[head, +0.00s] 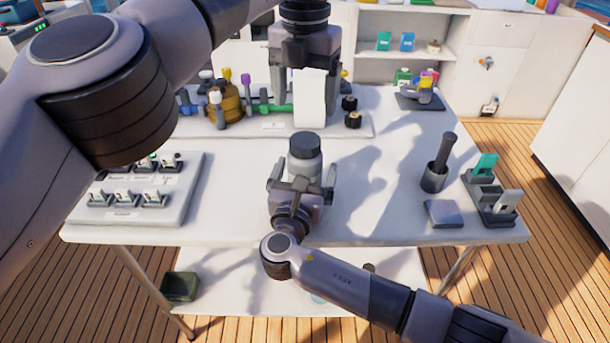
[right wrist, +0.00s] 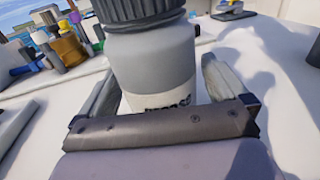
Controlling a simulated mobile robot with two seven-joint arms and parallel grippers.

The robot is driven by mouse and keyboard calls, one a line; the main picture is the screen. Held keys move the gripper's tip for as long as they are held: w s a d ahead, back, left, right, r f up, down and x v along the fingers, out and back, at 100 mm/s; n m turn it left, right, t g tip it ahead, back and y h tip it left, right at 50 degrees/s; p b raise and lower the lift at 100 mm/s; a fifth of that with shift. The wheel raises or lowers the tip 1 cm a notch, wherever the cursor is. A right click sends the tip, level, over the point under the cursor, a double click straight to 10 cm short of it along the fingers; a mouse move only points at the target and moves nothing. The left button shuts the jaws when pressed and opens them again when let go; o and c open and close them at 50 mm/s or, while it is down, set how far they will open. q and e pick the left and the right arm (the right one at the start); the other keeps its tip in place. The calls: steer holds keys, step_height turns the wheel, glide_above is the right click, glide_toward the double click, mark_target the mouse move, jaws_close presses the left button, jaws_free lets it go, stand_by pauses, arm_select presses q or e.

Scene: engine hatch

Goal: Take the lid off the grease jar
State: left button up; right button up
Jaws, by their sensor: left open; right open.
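The grease jar (head: 305,165) is a pale grey, upright jar on the white table, with its dark ribbed lid (head: 305,146) on. My right gripper (head: 302,178) is open with one finger on each side of the jar body. In the right wrist view the jar (right wrist: 155,70) stands between the fingers, with the lid (right wrist: 140,10) cut off at the top; contact cannot be told. My left gripper (head: 306,100) points down, open, above and beyond the jar. A white block shows between its fingers, seemingly behind them.
A rack with bottles and tools (head: 225,100) stands at the back left. A labelled tray (head: 140,205) of small parts is at the left. A dark cup with a pestle-like rod (head: 434,178), a grey block (head: 443,213) and a card holder (head: 490,198) are at the right. The table between is clear.

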mark_target(305, 140)
steer(key=shift+c, duration=0.3)
jaws_close()
arm_select(q)
steer(key=m, duration=2.3)
steer(key=shift+m, duration=0.4)
steer(key=m, duration=0.3)
steer(key=shift+f, duration=4)
